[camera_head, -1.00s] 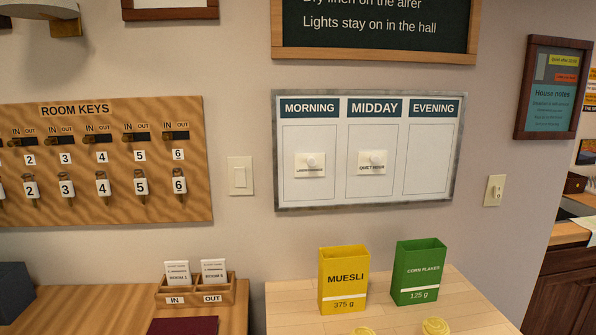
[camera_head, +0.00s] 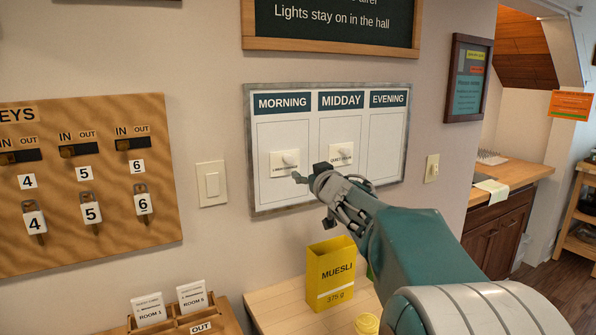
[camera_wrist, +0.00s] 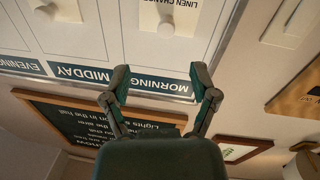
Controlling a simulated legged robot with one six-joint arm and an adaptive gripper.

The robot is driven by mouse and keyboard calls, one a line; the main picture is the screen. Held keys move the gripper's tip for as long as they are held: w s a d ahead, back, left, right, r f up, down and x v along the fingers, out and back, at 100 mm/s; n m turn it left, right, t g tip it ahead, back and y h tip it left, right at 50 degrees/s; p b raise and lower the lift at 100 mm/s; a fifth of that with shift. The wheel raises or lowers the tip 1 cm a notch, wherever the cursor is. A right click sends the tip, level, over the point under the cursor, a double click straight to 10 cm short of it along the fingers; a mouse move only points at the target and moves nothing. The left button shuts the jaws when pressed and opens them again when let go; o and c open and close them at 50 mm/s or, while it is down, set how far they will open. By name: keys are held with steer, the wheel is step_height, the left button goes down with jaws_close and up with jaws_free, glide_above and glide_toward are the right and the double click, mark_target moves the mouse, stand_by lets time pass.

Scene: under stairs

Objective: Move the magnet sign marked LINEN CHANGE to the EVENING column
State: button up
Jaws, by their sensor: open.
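The LINEN CHANGE magnet sign (camera_head: 283,162), a white plate with a round knob, is on the board (camera_head: 250,150) in the MORNING column. In the wrist view the sign (camera_wrist: 181,8) appears upside down at the top edge, its LINEN CHANGE print readable and part of it cut off. The EVENING column (camera_head: 386,140) at the board's right is empty. My gripper (camera_head: 310,173) is in front of the board, just right of the sign in the head view. In the wrist view its two fingers (camera_wrist: 160,84) are spread, with nothing between them, apart from the sign.
A second white magnet sign (camera_head: 341,156) is in the MIDDAY column, partly behind my gripper. A yellow MUESLI box (camera_head: 331,272) stands on the counter below. A light switch (camera_head: 211,184) and a key board (camera_head: 80,190) are left. A chalkboard (camera_head: 330,20) hangs above.

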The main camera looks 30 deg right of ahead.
mark_target(290, 161)
steer(key=w, duration=0.9)
steer(key=shift+w+a, duration=0.1)
steer(key=shift+w, duration=0.7)
jaws_close()
steer(key=shift+s, duration=0.1)
